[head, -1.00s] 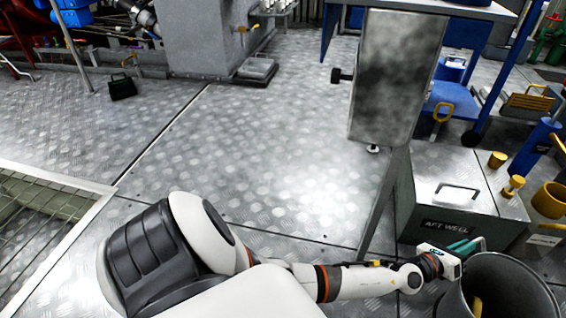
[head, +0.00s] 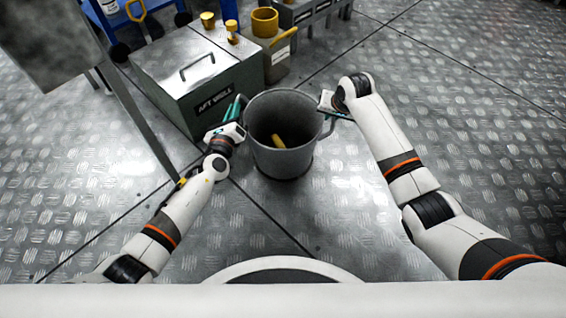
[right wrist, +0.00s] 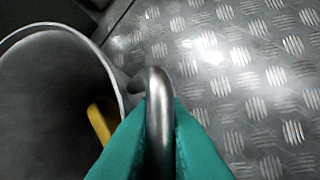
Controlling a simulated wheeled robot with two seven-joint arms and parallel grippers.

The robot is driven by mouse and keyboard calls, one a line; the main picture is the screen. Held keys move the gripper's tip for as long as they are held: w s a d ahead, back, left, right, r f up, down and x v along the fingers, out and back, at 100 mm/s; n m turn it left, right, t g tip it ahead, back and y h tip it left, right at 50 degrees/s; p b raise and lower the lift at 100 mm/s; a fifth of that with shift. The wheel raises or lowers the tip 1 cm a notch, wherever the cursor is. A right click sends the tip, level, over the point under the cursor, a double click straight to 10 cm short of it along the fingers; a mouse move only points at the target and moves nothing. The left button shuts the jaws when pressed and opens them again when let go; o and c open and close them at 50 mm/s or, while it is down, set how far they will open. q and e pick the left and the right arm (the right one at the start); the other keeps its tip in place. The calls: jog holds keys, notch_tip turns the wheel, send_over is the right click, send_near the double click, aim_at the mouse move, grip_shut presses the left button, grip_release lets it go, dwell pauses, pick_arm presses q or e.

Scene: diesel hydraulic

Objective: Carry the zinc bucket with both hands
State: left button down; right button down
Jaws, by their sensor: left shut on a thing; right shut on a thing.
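The zinc bucket (head: 281,158) is grey and upright in the middle of the head view, with a yellow thing (head: 279,141) inside it. I cannot tell whether it touches the floor. My left gripper (head: 236,108) is at the bucket's left side, shut; its grip on the handle there is partly hidden. My right gripper (head: 328,110) is at the right side, shut on the bucket's right handle. In the right wrist view the teal fingers (right wrist: 158,140) close around the curved metal handle (right wrist: 158,95), beside the bucket's rim (right wrist: 95,55).
A grey-green box marked AFT WELL (head: 200,85) stands just behind and left of the bucket. A yellow mug-like container (head: 265,22) stands behind it. A grey post (head: 140,130) is at the left. The patterned floor (head: 480,130) is clear to the right.

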pick_arm(q)
jog(key=shift+a+f, duration=0.1)
jog(key=shift+f, duration=0.3)
pick_arm(e)
jog(key=shift+w+d+f, duration=0.1)
jog(key=shift+f, duration=0.25)
pick_arm(q)
jog(key=c, duration=1.9)
grip_release()
jog(key=shift+f+b, duration=0.25)
jog(key=shift+b, duration=0.1)
jog(key=shift+c, duration=0.2)
pick_arm(e)
jog(key=c, duration=1.9)
grip_release()
jog(key=shift+f, duration=0.2)
jog(key=shift+c, duration=0.2)
pick_arm(q)
jog(key=o, duration=0.5)
jog(key=shift+r, duration=0.25)
jog(key=shift+c, duration=0.2)
pick_arm(e)
jog(key=o, duration=0.4)
jog(key=shift+r, duration=0.15)
jog(key=shift+o, duration=0.2)
pick_arm(q)
jog(key=s+a, duration=0.1)
jog(key=s, duration=0.7)
pick_arm(e)
jog(key=v, duration=1.2)
